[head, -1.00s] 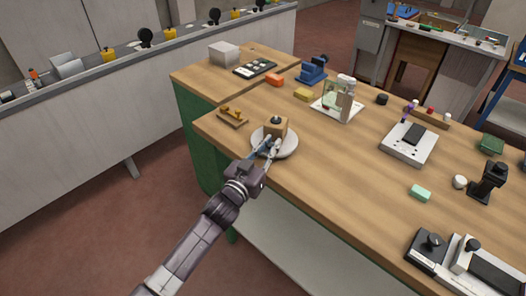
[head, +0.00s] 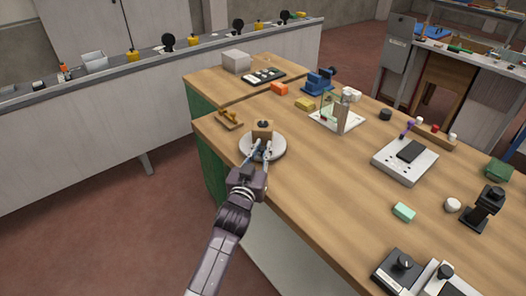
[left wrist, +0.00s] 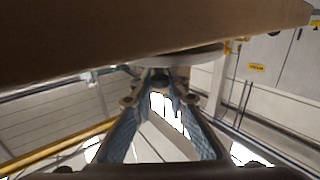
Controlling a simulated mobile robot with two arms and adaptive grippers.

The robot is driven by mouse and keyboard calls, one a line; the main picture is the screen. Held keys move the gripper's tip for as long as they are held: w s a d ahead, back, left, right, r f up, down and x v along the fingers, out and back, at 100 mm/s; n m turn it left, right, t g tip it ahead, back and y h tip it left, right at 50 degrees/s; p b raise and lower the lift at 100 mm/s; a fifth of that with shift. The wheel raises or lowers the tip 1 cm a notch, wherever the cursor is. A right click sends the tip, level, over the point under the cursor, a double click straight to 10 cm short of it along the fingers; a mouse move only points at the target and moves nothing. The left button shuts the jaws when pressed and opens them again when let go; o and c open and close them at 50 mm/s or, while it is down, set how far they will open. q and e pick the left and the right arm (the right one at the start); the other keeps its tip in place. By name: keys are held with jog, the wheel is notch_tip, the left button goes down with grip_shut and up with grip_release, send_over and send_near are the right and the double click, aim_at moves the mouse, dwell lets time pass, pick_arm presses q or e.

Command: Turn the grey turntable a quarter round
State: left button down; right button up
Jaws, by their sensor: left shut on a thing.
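The grey turntable (head: 278,148) is a pale round disc near the left front edge of the wooden bench. A tan block (head: 262,131) with a small dark knob on top stands on it. My left gripper (head: 262,152) reaches in from the front, low over the disc at the near side of the block. Its fingers are shut on a part of the turntable; that part is mostly hidden between the fingertips. In the left wrist view the fingers (left wrist: 160,88) converge just by the disc's pale edge (left wrist: 185,56). My right gripper is not in view.
A small wooden rack (head: 229,119) lies left of the disc.

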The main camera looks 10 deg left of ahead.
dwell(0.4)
pick_arm(q)
jog(key=c, duration=1.9)
grip_release()
jog(key=shift+d, duration=0.1)
jog(key=s, duration=0.8)
jog(key=s+a, duration=0.1)
jog(key=s, duration=0.3)
jog(key=shift+a, duration=0.1)
